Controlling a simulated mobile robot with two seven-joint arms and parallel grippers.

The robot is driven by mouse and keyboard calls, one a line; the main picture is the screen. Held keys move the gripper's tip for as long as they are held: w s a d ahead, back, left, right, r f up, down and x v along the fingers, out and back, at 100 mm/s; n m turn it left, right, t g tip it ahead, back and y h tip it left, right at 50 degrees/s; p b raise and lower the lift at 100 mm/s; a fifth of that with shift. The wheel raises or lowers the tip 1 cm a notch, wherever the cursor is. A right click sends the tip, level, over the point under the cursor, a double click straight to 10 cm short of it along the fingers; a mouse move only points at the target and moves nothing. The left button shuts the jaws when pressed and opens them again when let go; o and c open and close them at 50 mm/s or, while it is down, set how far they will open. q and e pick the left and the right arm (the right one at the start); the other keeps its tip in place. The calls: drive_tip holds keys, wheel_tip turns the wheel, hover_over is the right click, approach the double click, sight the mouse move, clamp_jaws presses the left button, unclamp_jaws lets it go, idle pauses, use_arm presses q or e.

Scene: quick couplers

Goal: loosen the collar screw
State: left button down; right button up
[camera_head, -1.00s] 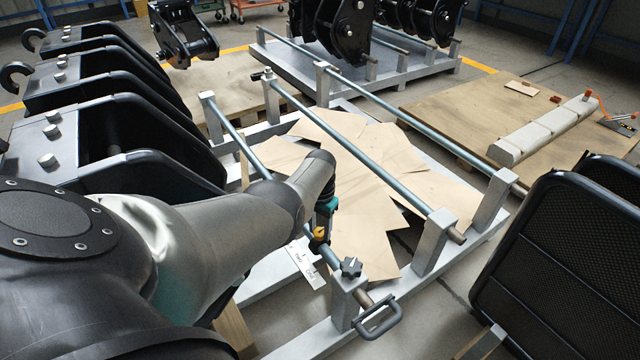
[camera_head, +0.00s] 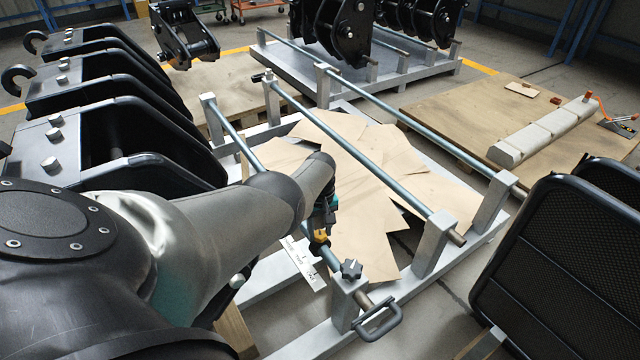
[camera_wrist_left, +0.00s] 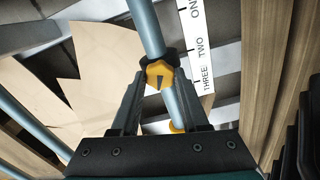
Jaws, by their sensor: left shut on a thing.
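The yellow collar screw (camera_wrist_left: 160,73) sits on a dark collar (camera_wrist_left: 150,58) around a blue-grey rod (camera_wrist_left: 147,25) in the left wrist view. My left gripper (camera_wrist_left: 159,75) has one finger on each side of the screw and is shut on it. In the head view the screw (camera_head: 319,238) shows as a small yellow spot under my left gripper (camera_head: 321,228); my wrist hides most of the collar there. My right gripper is in neither view.
A white scale marked ONE, TWO, THREE (camera_wrist_left: 200,45) lies beside the rod. A post with a dark star knob (camera_head: 351,269) and a grey handle (camera_head: 378,318) stand at the rod's near end. Cardboard sheets (camera_head: 365,220) lie inside the frame; black mesh panels (camera_head: 565,260) stand right.

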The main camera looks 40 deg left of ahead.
use_arm(q)
drive_tip(key=n, duration=0.4)
drive_tip(key=shift+n, duration=0.3)
idle(0.3)
drive_tip(key=shift+c, duration=2)
unclamp_jaws()
